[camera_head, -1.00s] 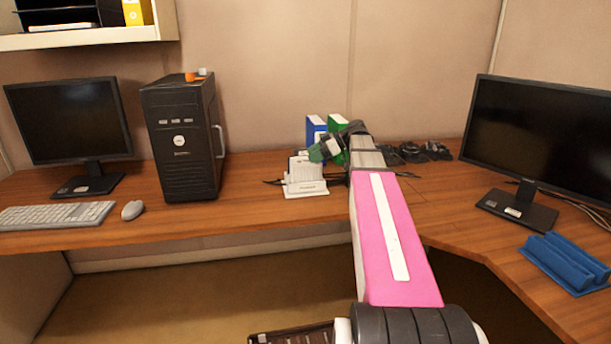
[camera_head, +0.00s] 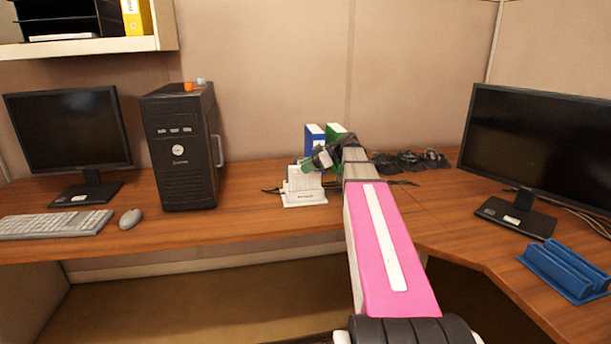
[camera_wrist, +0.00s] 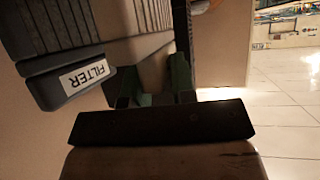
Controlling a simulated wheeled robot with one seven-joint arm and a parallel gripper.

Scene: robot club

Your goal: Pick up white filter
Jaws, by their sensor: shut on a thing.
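The white filter (camera_head: 303,187) stands upright on the wooden desk near the back, right of the black computer tower, in the head view. In the wrist view it is the shaded ribbed box with a base labelled "FILTER" (camera_wrist: 85,77). My gripper (camera_head: 315,160), with green fingertips, is at the filter's upper right side. In the wrist view my gripper (camera_wrist: 153,82) has part of the filter between its fingers. The exact contact is dark there and partly hidden. I see no clear gap between the filter's base and the desk.
A blue binder (camera_head: 314,133) and a green binder (camera_head: 335,131) stand close behind. Dark items (camera_head: 410,160) lie to the right. The black tower (camera_head: 181,150) stands left, with a small orange object (camera_head: 188,87) on top.

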